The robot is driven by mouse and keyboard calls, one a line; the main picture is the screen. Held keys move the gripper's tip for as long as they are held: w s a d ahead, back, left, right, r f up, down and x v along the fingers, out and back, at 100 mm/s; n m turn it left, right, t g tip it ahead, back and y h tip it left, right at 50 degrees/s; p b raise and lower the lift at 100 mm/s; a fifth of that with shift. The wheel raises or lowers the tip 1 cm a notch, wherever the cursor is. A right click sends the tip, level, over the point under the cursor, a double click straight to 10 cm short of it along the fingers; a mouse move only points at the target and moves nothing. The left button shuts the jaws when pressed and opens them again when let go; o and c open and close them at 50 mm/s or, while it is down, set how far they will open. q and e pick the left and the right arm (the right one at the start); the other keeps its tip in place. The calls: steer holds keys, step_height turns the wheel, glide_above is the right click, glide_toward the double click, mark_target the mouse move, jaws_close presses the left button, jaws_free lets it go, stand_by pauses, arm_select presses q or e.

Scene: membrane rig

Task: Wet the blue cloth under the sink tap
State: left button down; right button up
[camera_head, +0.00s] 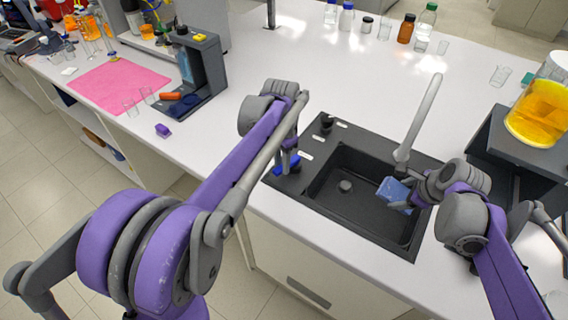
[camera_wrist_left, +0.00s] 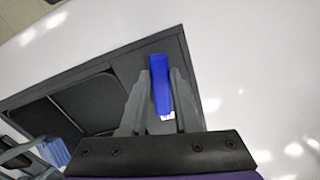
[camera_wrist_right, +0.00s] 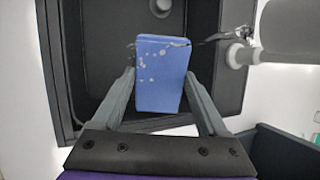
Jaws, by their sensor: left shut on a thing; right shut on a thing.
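The blue cloth (camera_head: 393,190) is a folded pad over the right part of the black sink basin. My right gripper (camera_head: 408,204) is shut on it; the right wrist view shows the cloth (camera_wrist_right: 162,75) between both fingers, with pale specks on its upper part. The grey tap (camera_head: 420,112) arches above the basin. In the right wrist view a thin, glassy dark streak, possibly water, runs from the spout end (camera_wrist_right: 240,55) to the cloth's top. My left gripper (camera_head: 290,160) is shut on a blue lever (camera_wrist_left: 159,82) on the sink's left deck.
The black sink (camera_head: 320,195) has a drain in its basin. A dark stand with a beaker of orange liquid (camera_head: 540,112) is close on the right. Bottles (camera_head: 406,28) stand at the back. A pink mat (camera_head: 120,85) and a dark dispenser (camera_head: 205,70) are left. The counter behind the sink is mostly clear.

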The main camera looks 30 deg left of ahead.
mark_target(281, 166)
arm_select(q)
steer(key=c, duration=0.6)
jaws_free()
steer(key=shift+c, duration=0.2)
step_height(281, 166, up, 12)
